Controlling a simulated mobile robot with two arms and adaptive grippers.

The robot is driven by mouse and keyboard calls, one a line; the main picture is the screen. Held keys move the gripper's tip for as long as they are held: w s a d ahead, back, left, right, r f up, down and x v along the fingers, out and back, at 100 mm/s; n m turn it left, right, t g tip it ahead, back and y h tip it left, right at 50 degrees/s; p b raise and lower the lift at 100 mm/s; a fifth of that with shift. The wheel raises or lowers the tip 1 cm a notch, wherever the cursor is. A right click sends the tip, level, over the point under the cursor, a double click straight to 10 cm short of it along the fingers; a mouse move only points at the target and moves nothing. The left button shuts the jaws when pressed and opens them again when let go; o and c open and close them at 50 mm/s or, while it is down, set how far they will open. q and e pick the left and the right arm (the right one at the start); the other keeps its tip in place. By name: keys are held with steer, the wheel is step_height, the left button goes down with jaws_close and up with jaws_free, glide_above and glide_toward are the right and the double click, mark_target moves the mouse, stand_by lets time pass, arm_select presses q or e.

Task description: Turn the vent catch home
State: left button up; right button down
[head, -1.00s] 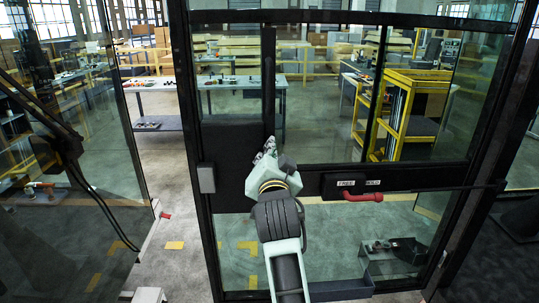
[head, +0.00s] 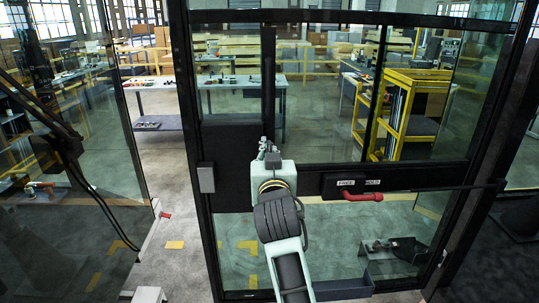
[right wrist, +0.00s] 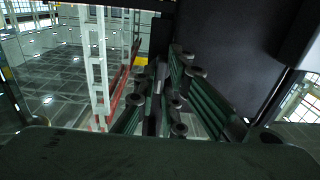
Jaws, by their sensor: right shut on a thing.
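My right gripper (head: 267,150) is in front of the dark window frame, at the foot of its upright bar, in the head view. In the right wrist view its green-and-grey fingers (right wrist: 158,100) are closed around a narrow dark piece (right wrist: 153,98), which I take to be the vent catch. The fingers and wrist cover most of the catch, so its exact angle cannot be told. My left gripper is not in view.
A red handle (head: 362,197) sits under the FREE and HOLD labels on the dark crossbar, right of my arm. A grey box (head: 206,178) is on the left door post. Glass panes surround the arm. A yellow rack (head: 410,110) stands beyond the glass.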

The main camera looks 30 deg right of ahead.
stand_by(0.4)
steer(key=c, duration=1.8)
jaws_free()
steer(key=shift+c, duration=0.2)
steer(key=v, duration=0.7)
steer(key=shift+s+a, duration=0.15)
steer(key=shift+s, duration=0.05)
